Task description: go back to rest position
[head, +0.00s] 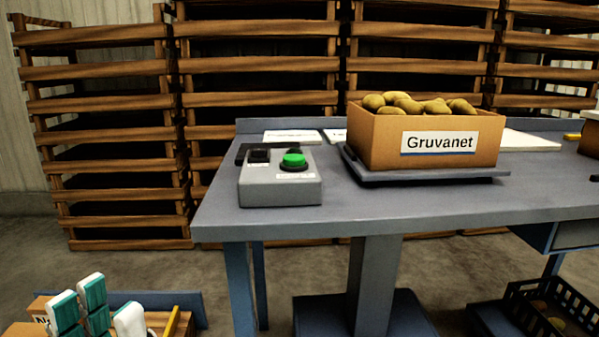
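My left gripper (80,304), with white and teal parts, shows at the bottom left, low beside the table and in front of a cardboard box. Its finger parts stand close together, and its lower part is cut off by the frame edge. I cannot tell whether it is open or shut, and I see nothing held in it. My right gripper is not in view.
A grey table (420,208) carries a control box (280,190) with a green button and a potato-filled box (440,150) labelled Gruvanet. A cardboard box (155,320) stands bottom left, a black crate (575,305) bottom right. Wooden crates (110,105) line the back.

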